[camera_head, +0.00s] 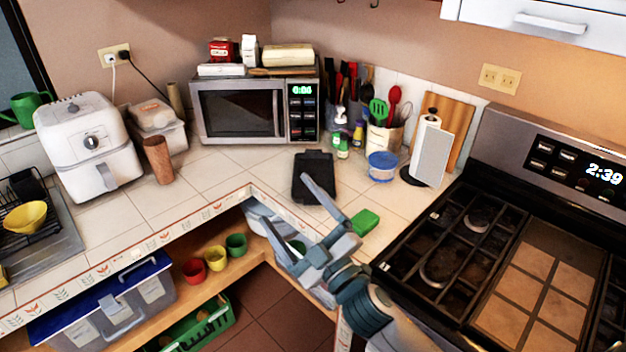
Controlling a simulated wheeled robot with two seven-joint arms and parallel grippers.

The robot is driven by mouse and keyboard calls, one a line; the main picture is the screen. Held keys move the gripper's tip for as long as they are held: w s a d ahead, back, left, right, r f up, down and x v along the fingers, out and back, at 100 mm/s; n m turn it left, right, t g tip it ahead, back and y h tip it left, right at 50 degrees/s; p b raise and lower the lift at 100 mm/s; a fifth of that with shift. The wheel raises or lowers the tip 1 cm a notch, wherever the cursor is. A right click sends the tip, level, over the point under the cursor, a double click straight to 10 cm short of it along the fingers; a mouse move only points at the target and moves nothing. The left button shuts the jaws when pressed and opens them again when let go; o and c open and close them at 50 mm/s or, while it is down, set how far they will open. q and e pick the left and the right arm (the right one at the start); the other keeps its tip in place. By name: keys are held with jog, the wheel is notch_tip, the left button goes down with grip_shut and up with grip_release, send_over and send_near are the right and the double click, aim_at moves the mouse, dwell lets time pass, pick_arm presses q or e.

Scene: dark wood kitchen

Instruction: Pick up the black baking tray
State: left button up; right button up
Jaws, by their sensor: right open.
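The black baking tray (314,166) lies flat on the tiled counter, in front of the microwave's right end. My right gripper (287,205) comes in from the bottom right. Its jaws are open and empty, with the fingers pointing up and left. My left gripper is not in view.
The microwave (254,112) stands behind the tray. A green sponge-like block (364,222) lies near my gripper. The stove (480,245) is at right.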

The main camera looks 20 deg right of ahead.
jog(key=s+d+f+m+g+h, duration=0.2)
jog(key=s+f+m+g, duration=0.15)
jog(key=f, duration=0.45)
jog(key=s+d+f+m+g+h, duration=0.2)
jog(key=s+d+f+g, duration=0.15)
jog(key=f, duration=0.35)
jog(key=s+d+f+m+g+h, duration=0.25)
jog(key=s+f, duration=0.25)
jog(key=f, duration=0.3)
jog(key=s+a+f+m+g, duration=0.25)
jog(key=s+f+g, duration=0.45)
jog(key=s+f, duration=0.95)
jog(key=s+f+g+y+b, duration=0.1)
jog(key=s+f, duration=0.3)
jog(key=f, duration=1)
jog(key=s+f+g, duration=0.1)
jog(key=s+f, duration=0.3)
jog(key=f, duration=1.1)
jog(key=s+d+f+g+b, duration=0.1)
jog(key=s+d+f, duration=0.2)
jog(key=s+f, duration=0.8)
jog(key=s+n, duration=0.1)
jog(key=s, duration=0.2)
jog(key=shift+s+f, duration=0.25)
jog(key=shift+s, duration=0.15)
